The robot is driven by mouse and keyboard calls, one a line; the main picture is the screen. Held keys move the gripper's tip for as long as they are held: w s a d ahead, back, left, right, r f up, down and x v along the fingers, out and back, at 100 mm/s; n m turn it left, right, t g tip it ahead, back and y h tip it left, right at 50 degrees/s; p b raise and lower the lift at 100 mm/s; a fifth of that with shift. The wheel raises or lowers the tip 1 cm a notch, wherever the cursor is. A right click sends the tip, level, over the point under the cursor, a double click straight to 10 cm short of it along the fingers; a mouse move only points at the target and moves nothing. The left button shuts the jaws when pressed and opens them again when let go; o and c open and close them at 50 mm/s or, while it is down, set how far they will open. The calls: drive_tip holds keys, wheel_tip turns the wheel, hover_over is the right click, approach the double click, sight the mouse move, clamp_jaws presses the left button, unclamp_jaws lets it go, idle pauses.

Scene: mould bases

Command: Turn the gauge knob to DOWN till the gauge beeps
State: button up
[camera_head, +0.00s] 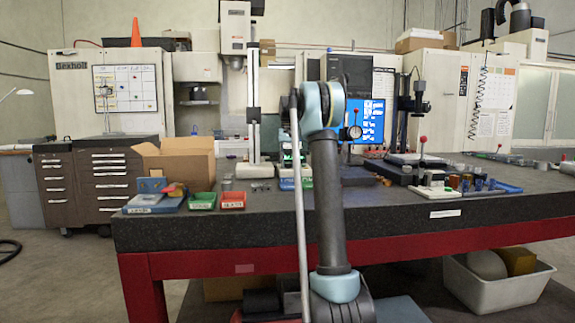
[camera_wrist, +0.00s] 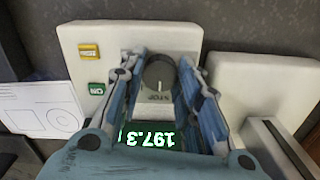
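The gauge's pale housing (camera_wrist: 190,38) fills the upper middle of the wrist view. Its dark round knob (camera_wrist: 159,72) points to a label that seems to read STOP. A lit green display (camera_wrist: 150,139) below it seems to read 197.3. My gripper (camera_wrist: 158,66) is open, with one blue-grey finger on each side of the knob. Narrow gaps seem to show, but I cannot tell whether either finger touches it. In the head view, a green-lit display (camera_head: 290,156) shows beside my arm, which hides my gripper and the knob.
A yellow button (camera_wrist: 89,51) and a green button (camera_wrist: 97,88) sit left of the knob. A pale block (camera_wrist: 255,85) stands at right. On the dark bench (camera_head: 240,227) are a cardboard box (camera_head: 178,157), green (camera_head: 202,201) and red (camera_head: 232,200) bins, and a dial stand (camera_head: 405,120).

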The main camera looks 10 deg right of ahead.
drive_tip(key=shift+c, duration=1.2)
